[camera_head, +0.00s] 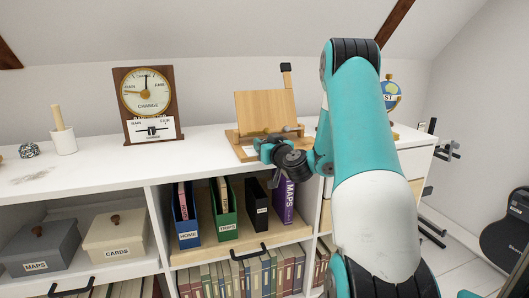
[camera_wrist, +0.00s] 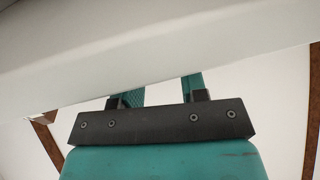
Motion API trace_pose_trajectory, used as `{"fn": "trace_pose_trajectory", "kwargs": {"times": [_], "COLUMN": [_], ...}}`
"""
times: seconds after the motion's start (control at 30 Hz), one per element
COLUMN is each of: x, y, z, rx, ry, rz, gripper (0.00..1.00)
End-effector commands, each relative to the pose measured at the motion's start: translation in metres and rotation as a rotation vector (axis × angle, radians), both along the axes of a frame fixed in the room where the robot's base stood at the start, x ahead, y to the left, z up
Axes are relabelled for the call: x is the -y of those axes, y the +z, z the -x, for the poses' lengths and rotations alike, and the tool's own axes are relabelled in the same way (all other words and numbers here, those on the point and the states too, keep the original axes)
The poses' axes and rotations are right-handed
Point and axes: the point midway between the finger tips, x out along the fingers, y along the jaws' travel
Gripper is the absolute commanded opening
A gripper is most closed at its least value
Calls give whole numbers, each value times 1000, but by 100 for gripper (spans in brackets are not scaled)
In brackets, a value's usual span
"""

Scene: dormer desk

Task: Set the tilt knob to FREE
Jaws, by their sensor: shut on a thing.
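A wooden tilting stand (camera_head: 266,112) with an upright board and a flat base sits on the white desk top, right of the middle in the head view. My gripper (camera_head: 271,142) reaches in from the right, low at the front of the stand's base. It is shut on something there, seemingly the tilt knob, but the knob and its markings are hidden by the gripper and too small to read. In the wrist view, my gripper's two teal fingers (camera_wrist: 163,92) pass behind a pale band, so their tips are hidden.
A wooden dial instrument (camera_head: 148,104) stands left of the stand, with a white mortar and pestle (camera_head: 63,140) farther left. A small globe (camera_head: 389,92) is behind my arm. Below the desk top (camera_head: 205,147) are files, books and boxes. Bare desk lies between dial and stand.

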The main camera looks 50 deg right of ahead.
Motion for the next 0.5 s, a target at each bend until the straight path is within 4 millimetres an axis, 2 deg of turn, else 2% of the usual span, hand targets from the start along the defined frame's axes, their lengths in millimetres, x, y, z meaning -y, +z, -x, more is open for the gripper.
{"fn": "trace_pose_trajectory", "kwargs": {"times": [0.37, 0.4, 0.47, 0.5], "x": [1, 1, 1, 1], "y": [2, 2, 1, 1], "z": [0, 0, 0, 0], "rx": [0, 0, -1, -1], "ry": [20, 20, 20, 20], "rz": [2, 2, 2, 2], "gripper": [16, 49, 63, 65]}}
